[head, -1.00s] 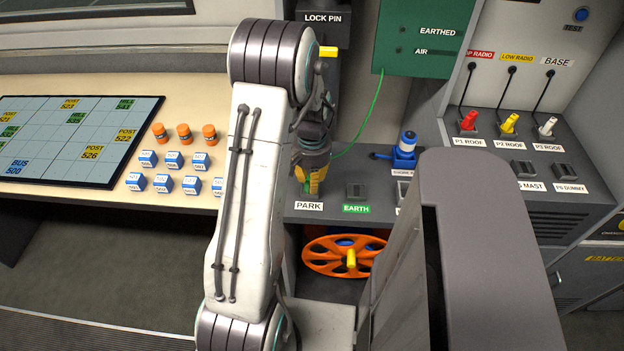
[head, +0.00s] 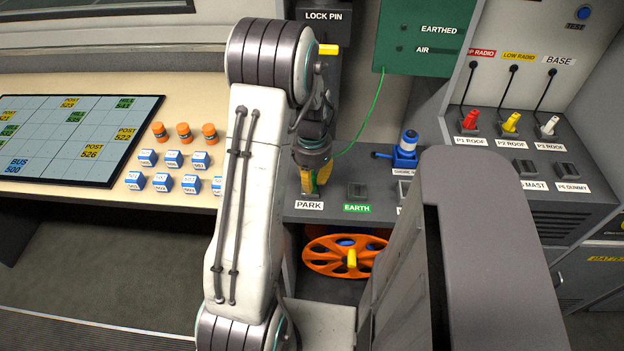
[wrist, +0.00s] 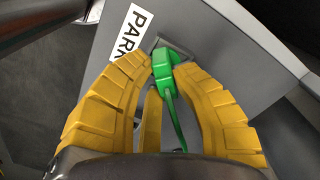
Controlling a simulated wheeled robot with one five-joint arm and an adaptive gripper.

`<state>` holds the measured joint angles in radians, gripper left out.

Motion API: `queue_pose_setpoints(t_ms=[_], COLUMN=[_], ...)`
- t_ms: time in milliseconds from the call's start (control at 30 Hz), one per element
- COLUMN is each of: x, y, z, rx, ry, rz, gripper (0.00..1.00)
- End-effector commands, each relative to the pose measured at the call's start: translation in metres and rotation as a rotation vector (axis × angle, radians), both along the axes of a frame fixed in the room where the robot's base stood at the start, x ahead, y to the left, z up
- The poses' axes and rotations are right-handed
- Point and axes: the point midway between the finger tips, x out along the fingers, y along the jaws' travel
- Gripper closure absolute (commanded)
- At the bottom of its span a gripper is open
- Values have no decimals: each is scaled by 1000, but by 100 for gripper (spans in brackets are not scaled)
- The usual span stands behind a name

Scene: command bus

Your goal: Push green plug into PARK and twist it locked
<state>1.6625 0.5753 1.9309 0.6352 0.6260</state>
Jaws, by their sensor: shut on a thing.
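My gripper (head: 312,185) points down behind the PARK label (head: 309,205) in the head view. In the wrist view its yellow fingers (wrist: 163,75) are shut on the green plug (wrist: 166,72). The plug is at the edge of a grey socket frame beside the PARK label (wrist: 131,33). The fingers and plug hide most of that socket, so I cannot tell how deep the plug sits. A green cable (head: 363,133) runs from the green panel down to my gripper.
The EARTH socket (head: 357,190) is empty, just right of PARK. An orange reel (head: 330,257) sits below the counter. Blue and white blocks (head: 163,183) lie on the desk at left.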

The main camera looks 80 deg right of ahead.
Motion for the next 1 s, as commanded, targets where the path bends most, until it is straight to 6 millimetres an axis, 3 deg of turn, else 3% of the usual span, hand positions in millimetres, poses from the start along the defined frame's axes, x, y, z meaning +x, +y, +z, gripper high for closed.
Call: queue_pose_setpoints(t_ms=[367,400,667,1000], x=[0,0,0,0], y=[1,1,1,0], z=[-1,-1,-1,3], rx=[3,3,1,-1], ry=[0,0,0,0], rz=[-85,-85,-84,-83], gripper=[100,75,52,52])
